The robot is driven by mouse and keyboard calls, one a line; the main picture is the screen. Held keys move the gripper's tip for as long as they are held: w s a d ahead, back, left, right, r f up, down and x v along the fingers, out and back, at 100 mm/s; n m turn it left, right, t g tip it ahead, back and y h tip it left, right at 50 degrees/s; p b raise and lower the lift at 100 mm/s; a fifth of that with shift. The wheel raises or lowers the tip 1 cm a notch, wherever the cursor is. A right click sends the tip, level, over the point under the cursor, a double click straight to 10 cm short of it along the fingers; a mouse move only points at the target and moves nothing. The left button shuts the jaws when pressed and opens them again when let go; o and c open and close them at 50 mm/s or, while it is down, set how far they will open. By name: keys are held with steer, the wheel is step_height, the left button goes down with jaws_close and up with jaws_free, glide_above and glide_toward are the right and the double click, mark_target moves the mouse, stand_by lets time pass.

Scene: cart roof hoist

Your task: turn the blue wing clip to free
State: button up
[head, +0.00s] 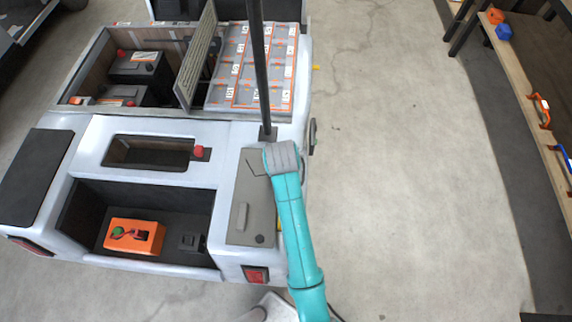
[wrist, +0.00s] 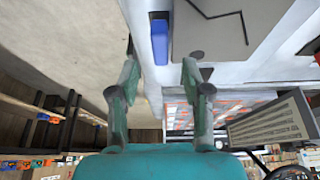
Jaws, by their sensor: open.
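The blue wing clip (wrist: 160,42) shows in the wrist view as an upright blue block at the edge of the white cart, beside a grey panel (wrist: 222,28). My gripper (wrist: 160,68) is open, with one finger on each side of the clip's line. The clip appears just beyond the fingertips, and no contact is visible. In the head view my teal arm reaches the cart's right rear corner, by the grey panel (head: 250,205). My fingers and the blue clip cannot be made out there.
A black post (head: 259,70) rises from the cart beside my arm. An orange box (head: 134,236) sits in the cart's rear bay, and batteries (head: 138,68) stand in an open compartment. A bench (head: 520,75) runs along the right. The floor between is clear.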

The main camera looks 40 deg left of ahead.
steer(key=v, duration=0.5)
steer(key=shift+s+d+r, duration=0.15)
steer(key=shift+r, duration=0.15)
